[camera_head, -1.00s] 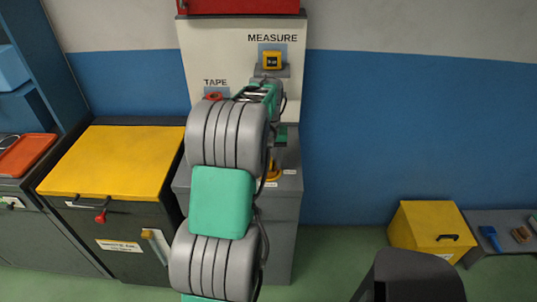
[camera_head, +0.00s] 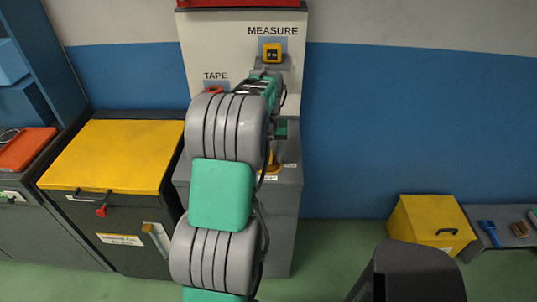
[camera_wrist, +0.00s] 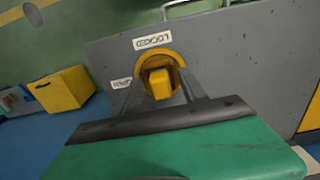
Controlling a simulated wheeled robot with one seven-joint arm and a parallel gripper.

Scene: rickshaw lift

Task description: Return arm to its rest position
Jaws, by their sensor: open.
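My arm rises through the camera_head view in front of the grey cabinet (camera_head: 287,225) below the TAPE and MEASURE panel (camera_head: 235,55). My gripper is mostly hidden there behind my arm links. In the wrist view its green palm and dark bar fill the bottom, and my gripper (camera_wrist: 160,92) is open. Its grey fingers reach toward a yellow knob (camera_wrist: 160,82) in a yellow ring on a grey surface, beside a LOCKED label (camera_wrist: 154,41). I cannot tell whether the fingers touch the knob. Part of the yellow knob base shows in the camera_head view (camera_head: 274,169).
A yellow-lidded dark cabinet (camera_head: 115,157) stands close left of my arm. A yellow measure (camera_head: 272,53) and red tape (camera_head: 214,90) sit on the panel. A yellow box (camera_head: 431,224) and low bench (camera_head: 490,240) stand right. Floor between cabinet and box is clear.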

